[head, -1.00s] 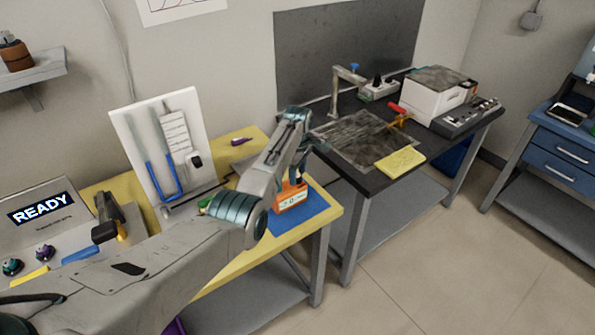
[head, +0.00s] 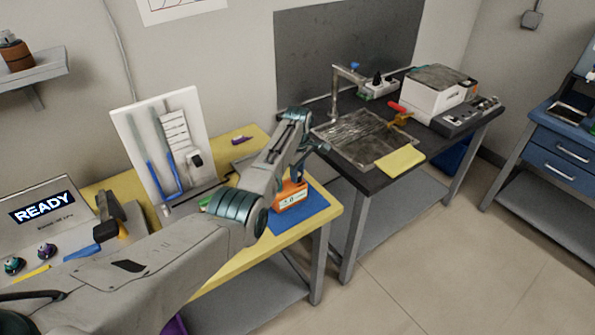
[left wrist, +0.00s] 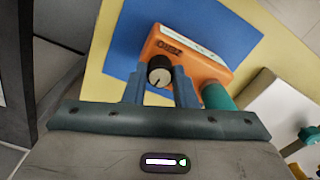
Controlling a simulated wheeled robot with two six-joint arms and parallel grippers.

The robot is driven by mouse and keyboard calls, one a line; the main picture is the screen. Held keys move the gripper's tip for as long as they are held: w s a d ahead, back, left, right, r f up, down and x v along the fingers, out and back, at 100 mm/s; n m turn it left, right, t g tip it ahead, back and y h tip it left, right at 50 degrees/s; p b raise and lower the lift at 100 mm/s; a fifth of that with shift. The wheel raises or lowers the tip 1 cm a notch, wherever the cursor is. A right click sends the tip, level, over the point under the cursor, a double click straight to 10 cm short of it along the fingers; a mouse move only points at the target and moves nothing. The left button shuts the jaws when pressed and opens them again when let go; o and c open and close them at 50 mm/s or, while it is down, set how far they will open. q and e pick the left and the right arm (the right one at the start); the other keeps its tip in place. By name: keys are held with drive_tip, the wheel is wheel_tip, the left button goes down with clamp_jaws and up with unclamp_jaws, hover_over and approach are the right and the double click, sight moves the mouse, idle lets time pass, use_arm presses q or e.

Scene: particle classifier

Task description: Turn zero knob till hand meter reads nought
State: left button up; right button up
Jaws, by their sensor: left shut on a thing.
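The hand meter is an orange box (head: 288,200) lying on a blue mat (head: 312,212) at the right end of the yellow bench, partly hidden by my left arm. In the left wrist view the orange meter (left wrist: 200,62) shows a pale display strip along its top and lettering by the knob. The reading is too small to tell. The black zero knob (left wrist: 159,71) has a pale pointer line. My left gripper (left wrist: 161,85) is at the knob, its two blue-grey fingers shut around it. My right gripper is not in view.
A white board (head: 140,130) with two blue-filled tubes stands behind on the yellow bench (head: 240,262). A console reading READY (head: 42,206) is at the left. A dark bench (head: 350,183) with a white box (head: 437,92) stands to the right.

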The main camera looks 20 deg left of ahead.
use_arm(q)
drive_tip(key=m+p, duration=0.1)
drive_tip(key=m, duration=0.2)
drive_tip(key=shift+r, duration=0.15)
drive_tip(key=m+p, duration=0.1)
drive_tip(key=m, duration=0.2)
drive_tip(key=m+p, duration=0.1)
drive_tip(key=m, duration=0.2)
drive_tip(key=shift+m+p, duration=0.3)
drive_tip(key=shift+m, duration=1.1)
drive_tip(key=shift+w+m, duration=0.1)
drive_tip(key=shift+m, duration=0.2)
drive_tip(key=o, duration=1)
